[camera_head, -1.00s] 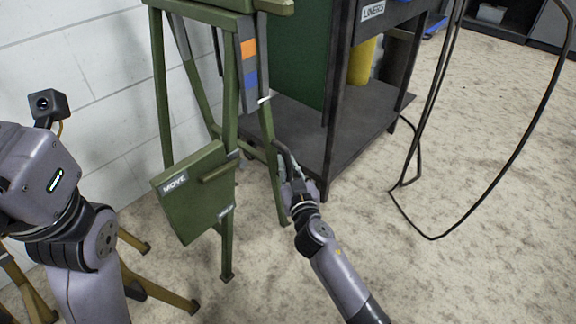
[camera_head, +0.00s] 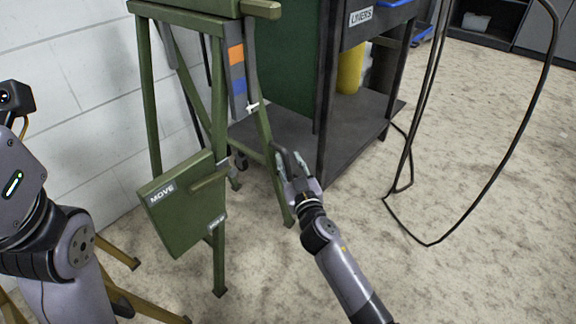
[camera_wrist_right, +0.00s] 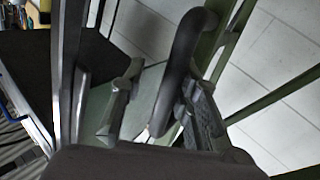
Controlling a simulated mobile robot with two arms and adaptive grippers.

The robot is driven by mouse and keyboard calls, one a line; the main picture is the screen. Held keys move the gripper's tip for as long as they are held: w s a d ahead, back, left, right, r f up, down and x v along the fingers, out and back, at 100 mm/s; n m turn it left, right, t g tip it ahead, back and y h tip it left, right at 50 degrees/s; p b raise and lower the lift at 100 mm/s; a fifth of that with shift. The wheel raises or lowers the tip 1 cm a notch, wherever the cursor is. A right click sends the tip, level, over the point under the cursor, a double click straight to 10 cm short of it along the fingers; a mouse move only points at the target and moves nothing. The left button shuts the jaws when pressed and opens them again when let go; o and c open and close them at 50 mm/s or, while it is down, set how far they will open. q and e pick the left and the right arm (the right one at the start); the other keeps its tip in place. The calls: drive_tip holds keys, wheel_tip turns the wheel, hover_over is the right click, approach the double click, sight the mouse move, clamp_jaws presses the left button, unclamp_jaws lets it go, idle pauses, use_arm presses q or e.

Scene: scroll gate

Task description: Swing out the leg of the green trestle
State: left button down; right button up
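The green trestle (camera_head: 150,85) stands by the white wall in the head view. A green panel marked MOVE (camera_head: 185,215) hangs low on it. Its right-hand leg (camera_head: 266,132) slants down to the floor, and a dark curved handle (camera_wrist_right: 180,70) is beside this leg. My right gripper (camera_head: 291,165) is at the handle; in the right wrist view its fingers (camera_wrist_right: 160,108) are apart, with the handle between them. The handle is nearer the right finger, and contact there is unclear. Part of my left arm shows at the left edge of the head view, but its gripper does not.
A dark cart labelled LINERS (camera_head: 368,14) stands close behind the trestle, with a low shelf (camera_head: 350,150) and a yellow cylinder (camera_head: 349,68). A black cable (camera_head: 427,243) loops on the right. Yellow-brown legs (camera_head: 150,309) stand at lower left. The front-right floor is clear.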

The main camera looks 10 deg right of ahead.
drive_tip(key=shift+o, duration=0.4)
drive_tip(key=shift+a, duration=0.15)
drive_tip(key=shift+s+f, duration=0.15)
drive_tip(key=shift+s, duration=0.1)
drive_tip(key=s, duration=1.1)
drive_tip(key=shift+s+d+f, duration=0.25)
drive_tip(key=shift+s, duration=0.05)
